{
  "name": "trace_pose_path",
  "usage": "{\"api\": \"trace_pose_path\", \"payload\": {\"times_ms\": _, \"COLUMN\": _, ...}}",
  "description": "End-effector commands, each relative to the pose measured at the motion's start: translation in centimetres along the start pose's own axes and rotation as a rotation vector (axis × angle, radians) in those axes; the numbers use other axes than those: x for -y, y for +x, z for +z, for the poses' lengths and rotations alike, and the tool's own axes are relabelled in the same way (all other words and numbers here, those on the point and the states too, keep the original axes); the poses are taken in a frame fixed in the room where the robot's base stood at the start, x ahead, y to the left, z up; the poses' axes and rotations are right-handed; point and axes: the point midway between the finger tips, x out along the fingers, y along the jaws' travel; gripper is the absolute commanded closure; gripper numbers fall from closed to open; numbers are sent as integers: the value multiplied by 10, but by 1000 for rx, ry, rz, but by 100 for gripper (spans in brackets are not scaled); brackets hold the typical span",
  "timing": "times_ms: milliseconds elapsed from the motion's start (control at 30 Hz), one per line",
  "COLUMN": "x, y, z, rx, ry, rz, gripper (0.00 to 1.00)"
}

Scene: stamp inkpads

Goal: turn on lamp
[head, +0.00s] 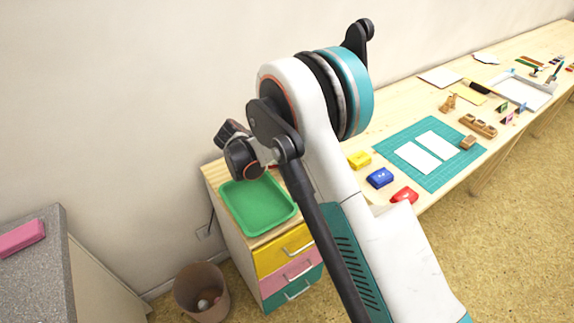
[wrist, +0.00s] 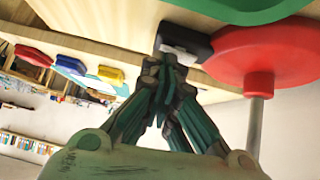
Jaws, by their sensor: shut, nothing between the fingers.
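In the wrist view, which looks upside down, a red round base (wrist: 240,55) with a thin metal pole (wrist: 255,125) stands on the pale wooden top; it looks like the lamp's foot. Beside it is a small black box with a pale face (wrist: 184,40), possibly the switch. My gripper (wrist: 168,62) has its teal and dark fingers together and empty, with the tips at or very near this box. I cannot tell whether they touch. The lamp's head is out of view. In the head view my arm hides the lamp, and the fingertips are not visible.
A green tray (head: 258,203) lies on the drawer cabinet (head: 284,250) in front of my arm. Yellow (head: 359,159), blue (head: 379,178) and red (head: 404,196) inkpads line the desk's near end, beside a teal mat (head: 455,172). A bin (head: 201,292) stands on the floor.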

Motion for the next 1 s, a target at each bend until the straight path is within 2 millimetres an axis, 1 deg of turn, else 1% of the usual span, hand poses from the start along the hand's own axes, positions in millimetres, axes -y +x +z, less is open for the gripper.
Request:
{"api": "trace_pose_path", "payload": {"times_ms": 333, "x": 2, "y": 1, "z": 0, "rx": 1, "ry": 1, "rz": -1, "gripper": 100}}
{"api": "trace_pose_path", "payload": {"times_ms": 700, "x": 16, "y": -2, "z": -2, "rx": 1, "ry": 0, "rz": -1, "gripper": 100}}
{"api": "trace_pose_path", "payload": {"times_ms": 1000, "x": 16, "y": -2, "z": -3, "rx": 0, "ry": 0, "rz": -1, "gripper": 100}}
